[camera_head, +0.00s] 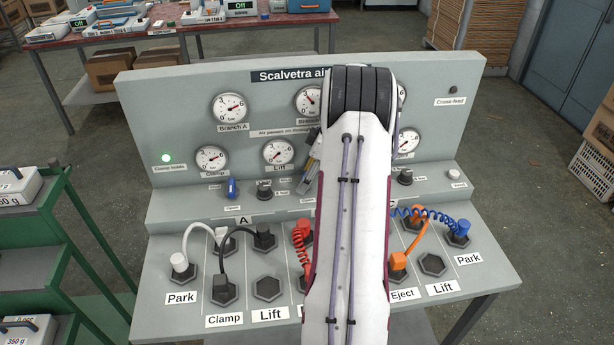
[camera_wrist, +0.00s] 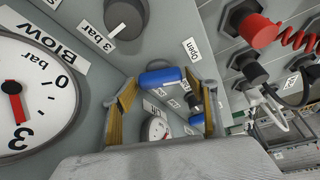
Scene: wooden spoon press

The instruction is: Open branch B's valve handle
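In the wrist view my gripper (camera_wrist: 166,100) is open, its two tan-padded fingers spread apart. A near blue valve handle (camera_wrist: 160,77) shows in the gap between them, by an "Open" label (camera_wrist: 192,48). I cannot tell whether either finger touches it. A second blue handle (camera_wrist: 197,120) shows farther off, near the right finger. In the head view one blue handle (camera_head: 232,188) stands on the ledge left of my arm. My arm covers the middle of the panel, and my gripper (camera_head: 307,180) is only partly seen beside it. Branch B's handle is hidden there.
A large "Blow" gauge (camera_wrist: 20,95) and a grey knob (camera_wrist: 125,18) are close to my gripper. A red plug (camera_head: 302,232) with a coiled hose, black plugs and white plugs fill sockets on the lower panel. A green clamp light (camera_head: 166,157) is lit.

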